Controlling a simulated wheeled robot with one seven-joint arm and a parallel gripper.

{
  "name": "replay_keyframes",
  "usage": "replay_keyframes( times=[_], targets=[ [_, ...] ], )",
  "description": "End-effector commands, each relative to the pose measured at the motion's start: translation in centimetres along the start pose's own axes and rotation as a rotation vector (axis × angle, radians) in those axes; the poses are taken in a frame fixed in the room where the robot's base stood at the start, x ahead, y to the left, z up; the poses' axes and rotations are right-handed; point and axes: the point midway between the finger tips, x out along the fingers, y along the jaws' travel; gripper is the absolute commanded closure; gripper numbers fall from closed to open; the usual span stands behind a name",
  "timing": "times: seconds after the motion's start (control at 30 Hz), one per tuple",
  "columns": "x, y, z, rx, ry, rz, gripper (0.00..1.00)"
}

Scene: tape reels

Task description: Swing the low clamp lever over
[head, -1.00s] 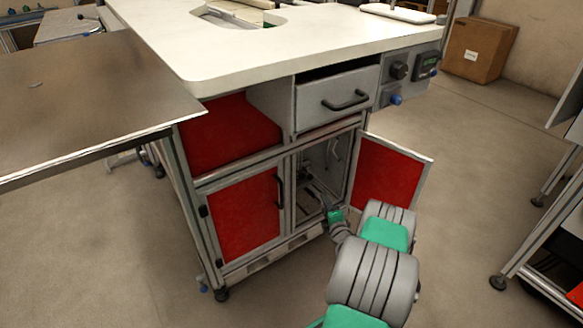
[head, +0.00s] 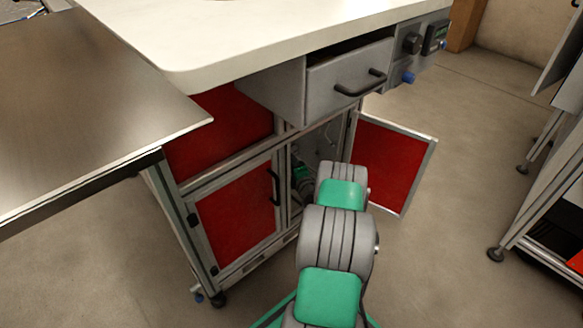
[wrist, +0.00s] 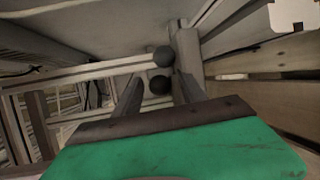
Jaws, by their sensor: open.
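In the wrist view, a pale bar ending in a dark round knob (wrist: 163,57) runs in from the left; it looks like the clamp lever. A second dark knob (wrist: 160,84) shows just below it. My gripper (wrist: 158,78) is open, with one finger on each side of the knobs. I cannot tell whether the fingers touch them. In the head view, my arm reaches into the open right compartment (head: 325,140) of the cabinet. The gripper's fingers and the lever are hidden there behind my arm and the cabinet frame.
The red cabinet door (head: 390,165) stands open to the right of my arm. The closed left door (head: 238,212) and a grey drawer (head: 345,85) border the opening. A metal table (head: 80,110) is at the left.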

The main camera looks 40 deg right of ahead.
Motion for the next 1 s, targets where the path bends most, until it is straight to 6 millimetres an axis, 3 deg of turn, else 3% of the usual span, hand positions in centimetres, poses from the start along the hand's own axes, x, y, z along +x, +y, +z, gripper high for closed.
replay_keyframes(
  times=[0.27,0.87,1.0],
  targets=[
    [0.43,0.08,0.0,0.001,0.0,0.0,0.52],
    [0.41,0.08,0.01,0.001,0.0,0.0,1.0],
    [0.4,0.07,0.01,0.001,0.0,0.0,1.0]
  ],
)
